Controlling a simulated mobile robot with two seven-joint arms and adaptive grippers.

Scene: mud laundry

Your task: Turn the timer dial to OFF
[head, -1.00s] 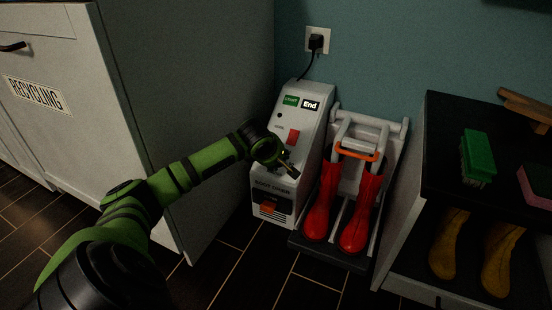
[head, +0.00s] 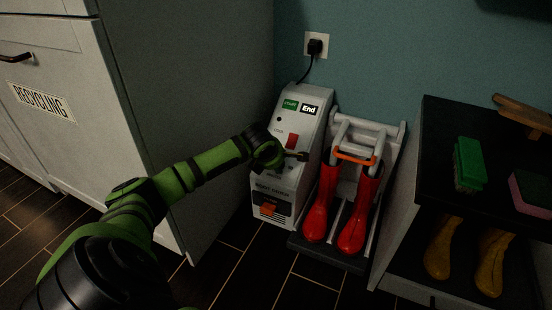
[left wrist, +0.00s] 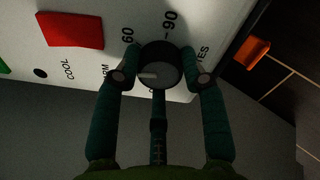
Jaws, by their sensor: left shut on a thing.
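The timer dial (left wrist: 166,66) is a dark round knob with a pale pointer mark, on the white panel of the boot dryer (head: 300,118). In the left wrist view, "60" and "90" are printed beside the dial. The pointer mark points left in that view, and no OFF label shows there. My left gripper (left wrist: 161,76) is shut on the dial, one finger on each side. In the head view my left gripper (head: 297,156) is at the dryer's front and hides the dial. My right gripper is not in view.
A red switch (head: 292,141) and a green START label sit higher on the panel. Red boots (head: 352,220) stand on a rack right of the dryer. A grey RECYCLING cabinet (head: 220,120) stands close on the left. A dark-topped bench (head: 440,130) is at right.

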